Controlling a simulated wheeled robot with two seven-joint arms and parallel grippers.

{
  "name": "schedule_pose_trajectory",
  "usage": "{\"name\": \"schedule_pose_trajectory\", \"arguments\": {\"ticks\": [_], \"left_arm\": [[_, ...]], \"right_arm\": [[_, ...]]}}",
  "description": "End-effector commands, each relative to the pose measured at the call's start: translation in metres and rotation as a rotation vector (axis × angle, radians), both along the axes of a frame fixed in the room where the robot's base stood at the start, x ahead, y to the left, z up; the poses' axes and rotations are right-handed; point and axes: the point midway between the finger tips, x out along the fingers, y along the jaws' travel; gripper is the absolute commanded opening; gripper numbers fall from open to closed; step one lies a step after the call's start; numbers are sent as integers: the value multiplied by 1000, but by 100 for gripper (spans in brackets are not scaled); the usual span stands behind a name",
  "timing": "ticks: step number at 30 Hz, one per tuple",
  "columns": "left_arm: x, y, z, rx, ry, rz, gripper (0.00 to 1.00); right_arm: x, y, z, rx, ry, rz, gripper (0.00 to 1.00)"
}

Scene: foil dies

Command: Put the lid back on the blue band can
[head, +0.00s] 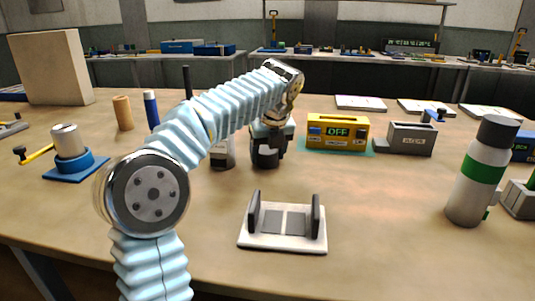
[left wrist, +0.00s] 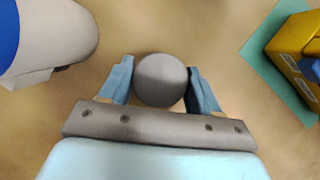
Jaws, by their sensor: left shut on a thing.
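The blue band can (left wrist: 55,38) stands at the upper left of the left wrist view, a pale body with a blue band at the picture's edge. My left gripper (head: 265,153) points down just right of the can and is shut on a round dark grey lid, seen from above between the fingers in the left wrist view (left wrist: 160,80). The lid is apart from the can. I cannot tell whether it touches the table. My right gripper is not in view.
A yellow box reading OFF (head: 337,133) stands on a teal mat behind right. A white stand with two dark uprights (head: 283,243) is in front. A green-banded can with a dark cap (head: 482,172) stands at right. The table between these is clear.

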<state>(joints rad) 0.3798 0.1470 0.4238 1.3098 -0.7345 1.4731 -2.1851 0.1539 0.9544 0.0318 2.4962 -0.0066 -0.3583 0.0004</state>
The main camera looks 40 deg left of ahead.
Motion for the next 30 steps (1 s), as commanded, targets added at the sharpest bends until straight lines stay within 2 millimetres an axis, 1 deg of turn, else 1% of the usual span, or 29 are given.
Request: {"name": "schedule_pose_trajectory", "arguments": {"ticks": [5,8,9,11,18,24,30], "left_arm": [[1,0,13,1,-3,-1,34],[1,-1,28,0,-3,-1,34],[0,-4,35,0,-4,-2,34],[-4,-13,45,0,-4,-5,34],[-18,-48,90,-2,-4,-5,34],[-34,-86,108,0,-1,-6,34],[-45,-113,121,-1,-1,-3,34]], "right_arm": [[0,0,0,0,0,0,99],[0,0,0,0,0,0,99],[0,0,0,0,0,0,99],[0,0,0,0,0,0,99],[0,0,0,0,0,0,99],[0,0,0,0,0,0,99],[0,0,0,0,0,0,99]]}}
